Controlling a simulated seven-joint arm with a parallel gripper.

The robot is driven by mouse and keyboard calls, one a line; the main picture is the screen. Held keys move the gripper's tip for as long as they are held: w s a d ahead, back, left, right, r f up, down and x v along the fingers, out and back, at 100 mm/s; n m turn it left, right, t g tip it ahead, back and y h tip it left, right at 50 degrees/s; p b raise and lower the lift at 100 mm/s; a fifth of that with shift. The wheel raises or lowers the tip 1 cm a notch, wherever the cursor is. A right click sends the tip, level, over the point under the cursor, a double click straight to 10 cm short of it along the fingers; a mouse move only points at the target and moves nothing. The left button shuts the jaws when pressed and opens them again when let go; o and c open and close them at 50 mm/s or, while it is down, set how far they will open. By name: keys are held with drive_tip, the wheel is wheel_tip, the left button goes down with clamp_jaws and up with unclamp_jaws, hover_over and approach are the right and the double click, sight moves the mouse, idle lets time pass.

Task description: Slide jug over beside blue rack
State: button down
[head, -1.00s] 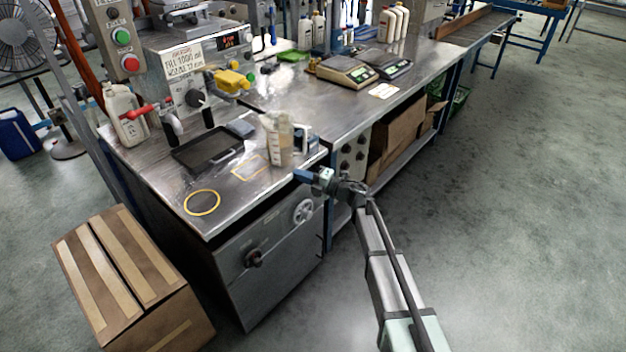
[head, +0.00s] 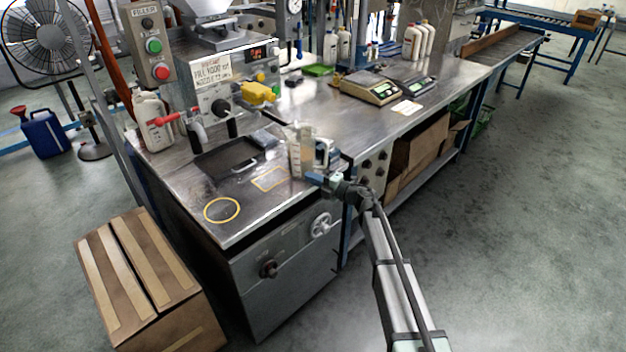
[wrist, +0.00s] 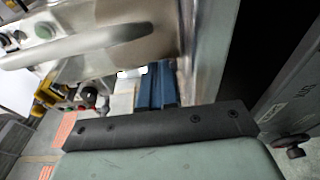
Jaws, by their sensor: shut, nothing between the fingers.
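The clear measuring jug (head: 301,152) stands upright near the right edge of the steel bench top, beyond a yellow rectangle mark (head: 269,180). My gripper (head: 314,179) is at the bench edge, just in front of the jug's lower part. Its blue fingers (wrist: 157,88) are shut and empty; I cannot tell whether they touch the jug. A small blue-and-white item (head: 322,151) sits right beside the jug, partly hidden. Blue rack-like parts with small bottles (head: 374,54) show at the far back; I cannot tell which is the blue rack.
A black tray (head: 240,157) lies left of the jug, and a yellow ring mark (head: 222,210) is on the bench in front. Two scales (head: 371,87) stand on the longer bench behind. A white jerrycan (head: 154,122) stands at the back left.

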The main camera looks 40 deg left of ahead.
drive_tip(key=w+a, duration=0.1)
drive_tip(key=a, duration=0.1)
drive_tip(key=shift+w+a, duration=0.35)
drive_tip(key=shift+w, duration=0.05)
drive_tip(key=shift+d, duration=0.1)
drive_tip(key=shift+s, duration=0.1)
